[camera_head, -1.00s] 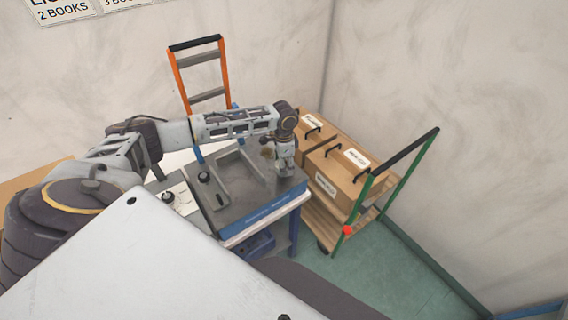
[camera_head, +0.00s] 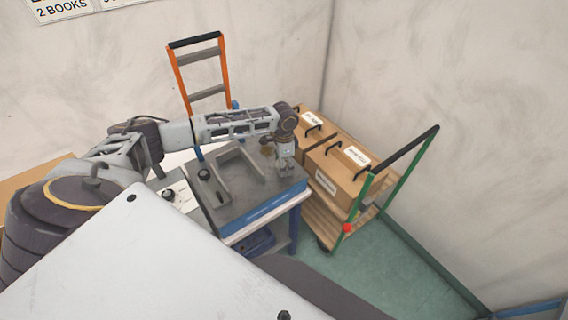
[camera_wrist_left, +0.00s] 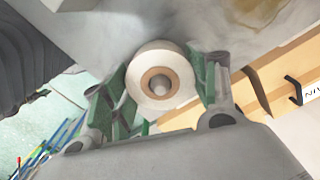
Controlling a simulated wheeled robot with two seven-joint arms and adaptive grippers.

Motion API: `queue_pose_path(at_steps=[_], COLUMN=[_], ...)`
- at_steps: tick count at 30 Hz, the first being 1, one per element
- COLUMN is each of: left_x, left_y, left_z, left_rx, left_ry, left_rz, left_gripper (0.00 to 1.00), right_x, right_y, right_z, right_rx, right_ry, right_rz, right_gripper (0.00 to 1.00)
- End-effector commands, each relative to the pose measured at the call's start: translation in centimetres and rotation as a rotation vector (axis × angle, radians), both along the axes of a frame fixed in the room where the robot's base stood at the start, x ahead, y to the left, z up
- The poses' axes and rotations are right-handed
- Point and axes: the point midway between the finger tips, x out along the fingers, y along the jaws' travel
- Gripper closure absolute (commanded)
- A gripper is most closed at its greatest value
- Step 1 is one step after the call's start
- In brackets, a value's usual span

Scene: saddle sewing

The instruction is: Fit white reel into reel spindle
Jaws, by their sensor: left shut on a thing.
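In the left wrist view a white reel (camera_wrist_left: 178,64) with a tan core sits between the green fingers of my left gripper (camera_wrist_left: 158,90), which is shut on it. Something grey shows at the centre of the core; I cannot tell if it is the spindle or the reel's own hole. In the head view my left gripper (camera_head: 284,170) points down over the right end of the grey-topped work table (camera_head: 262,203). The reel is too small to make out there. I cannot pick out the reel spindle for sure. My right gripper is not in view.
A green-framed cart (camera_head: 402,178) with cardboard boxes (camera_head: 337,178) stands close to the table's right side. An orange ladder-like frame (camera_head: 174,75) stands behind the table. A grey tray with raised walls (camera_head: 212,198) lies on the tabletop. Green floor is free at front right.

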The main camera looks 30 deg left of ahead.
Motion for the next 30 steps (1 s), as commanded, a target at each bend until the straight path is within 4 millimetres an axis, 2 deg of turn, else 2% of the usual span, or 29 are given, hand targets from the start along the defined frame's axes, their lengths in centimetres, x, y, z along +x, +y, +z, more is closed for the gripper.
queue_pose_path(at_steps=[8,9,15,30], left_x=[-0.01,-0.01,-0.01,0.01], left_y=[-0.02,-0.02,-0.02,-0.01], left_z=[-0.20,-0.20,-0.19,0.36], left_rx=[0.000,0.000,0.000,0.000], left_ry=[0.000,0.000,0.000,0.000], left_rz=[0.000,0.000,0.000,0.001], left_gripper=[0.67,0.38,0.16,0.16], right_x=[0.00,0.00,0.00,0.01], right_y=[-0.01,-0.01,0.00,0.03], right_z=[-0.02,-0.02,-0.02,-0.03], right_rx=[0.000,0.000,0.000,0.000], right_ry=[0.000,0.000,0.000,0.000], right_rz=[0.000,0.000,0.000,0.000], right_gripper=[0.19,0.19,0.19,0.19])
